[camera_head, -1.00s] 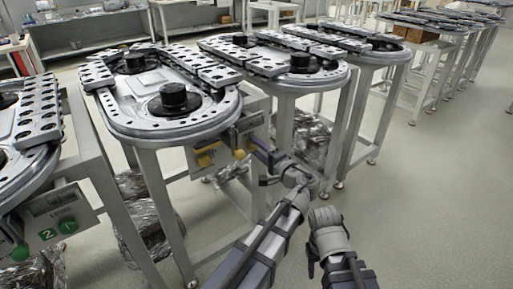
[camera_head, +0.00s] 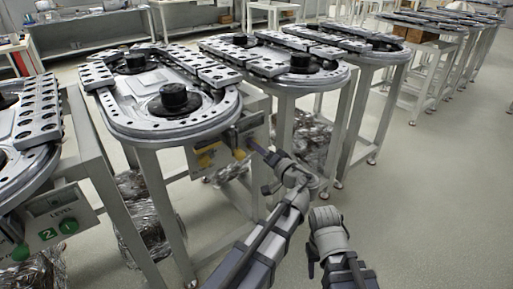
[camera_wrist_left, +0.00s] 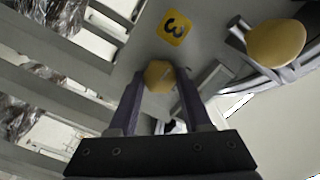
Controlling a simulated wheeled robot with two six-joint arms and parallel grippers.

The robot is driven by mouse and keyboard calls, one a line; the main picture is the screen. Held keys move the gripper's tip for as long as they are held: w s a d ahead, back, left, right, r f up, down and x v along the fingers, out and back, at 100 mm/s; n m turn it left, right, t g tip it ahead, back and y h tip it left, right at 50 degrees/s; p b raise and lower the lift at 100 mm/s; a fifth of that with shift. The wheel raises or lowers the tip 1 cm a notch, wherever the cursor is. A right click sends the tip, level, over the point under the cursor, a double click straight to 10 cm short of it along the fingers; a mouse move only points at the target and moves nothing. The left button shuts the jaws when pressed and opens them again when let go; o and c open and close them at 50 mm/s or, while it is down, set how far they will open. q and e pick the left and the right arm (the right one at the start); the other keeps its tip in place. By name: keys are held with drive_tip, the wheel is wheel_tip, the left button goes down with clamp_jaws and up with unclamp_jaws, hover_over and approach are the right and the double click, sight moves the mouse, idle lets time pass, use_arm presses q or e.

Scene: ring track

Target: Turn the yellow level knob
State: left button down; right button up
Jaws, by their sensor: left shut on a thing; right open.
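The yellow level knob (camera_head: 240,154) is on the front panel of the middle ring-track table. The knob's pointer direction is hard to make out. My right gripper (camera_head: 311,268) is open and empty, low over the floor, away from the panel.
A larger round yellow knob (camera_wrist_left: 276,43) on a metal bracket is close beside the left gripper. The table's ring track (camera_head: 165,120) lies above the panel. A neighbouring panel with green markings (camera_head: 50,228) is at the left. Floor at the right (camera_head: 430,190) is clear.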

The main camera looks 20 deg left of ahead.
use_arm(q)
drive_tip(key=shift+f, duration=0.1)
idle(0.3)
drive_tip(key=shift+c, duration=1.7)
unclamp_jaws()
drive_tip(key=shift+s, duration=0.1)
